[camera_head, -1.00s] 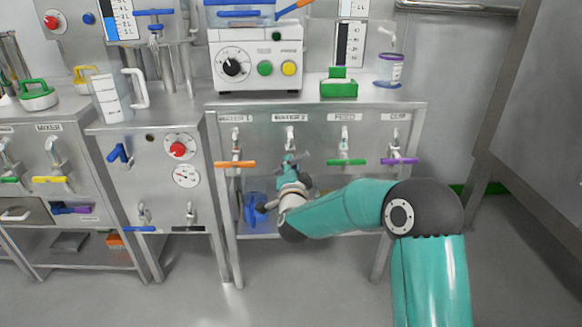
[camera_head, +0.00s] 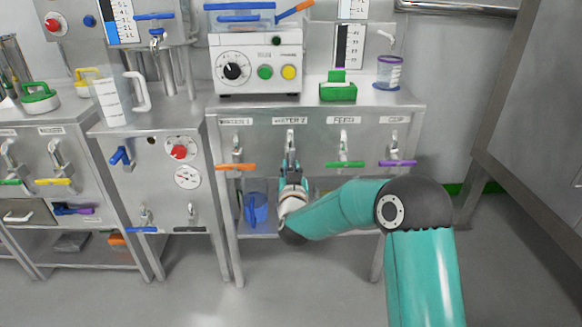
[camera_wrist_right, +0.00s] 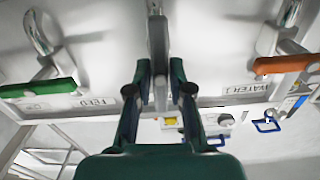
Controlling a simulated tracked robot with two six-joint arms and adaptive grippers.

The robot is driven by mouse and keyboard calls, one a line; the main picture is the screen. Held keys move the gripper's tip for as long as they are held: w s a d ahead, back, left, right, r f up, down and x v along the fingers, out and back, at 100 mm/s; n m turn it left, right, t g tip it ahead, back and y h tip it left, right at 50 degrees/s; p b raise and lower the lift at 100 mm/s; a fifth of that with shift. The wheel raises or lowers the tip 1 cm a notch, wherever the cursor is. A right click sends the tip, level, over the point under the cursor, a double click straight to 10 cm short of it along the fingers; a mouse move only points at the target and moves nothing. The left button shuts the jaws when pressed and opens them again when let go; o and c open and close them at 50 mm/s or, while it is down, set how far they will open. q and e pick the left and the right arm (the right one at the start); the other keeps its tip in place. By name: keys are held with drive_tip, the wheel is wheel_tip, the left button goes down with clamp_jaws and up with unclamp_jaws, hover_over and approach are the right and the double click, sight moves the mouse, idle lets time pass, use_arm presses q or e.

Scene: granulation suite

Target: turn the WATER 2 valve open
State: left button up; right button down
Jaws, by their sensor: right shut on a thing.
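The WATER 2 valve (camera_head: 291,142) is on the front panel, under its printed label, second from left in the row of taps. Its grey lever hangs roughly in line with the tap in the head view. In the right wrist view the lever (camera_wrist_right: 158,40) runs up and down between the two fingers. My right gripper (camera_head: 291,168) is just below the tap, shut on the lever; its fingers (camera_wrist_right: 160,75) lie on either side of it. The gripper partly hides the lever's lower end. My left gripper is in neither view.
The WATER 1 tap with orange handle (camera_head: 235,167) is close on the left. The FEED tap with green handle (camera_head: 345,164) and a purple-handled tap (camera_head: 397,163) are on the right. A blue jug (camera_head: 256,208) stands on the shelf below.

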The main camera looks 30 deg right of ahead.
drive_tip(key=shift+a+f+n, duration=0.1)
drive_tip(key=shift+f+n, duration=0.3)
drive_tip(key=shift+n, duration=0.2)
drive_tip(key=c, duration=1.2)
unclamp_jaws()
drive_tip(key=shift+o, duration=0.8)
drive_tip(key=shift+r, duration=0.25)
drive_tip(key=shift+s, duration=0.1)
drive_tip(key=v, duration=1.2)
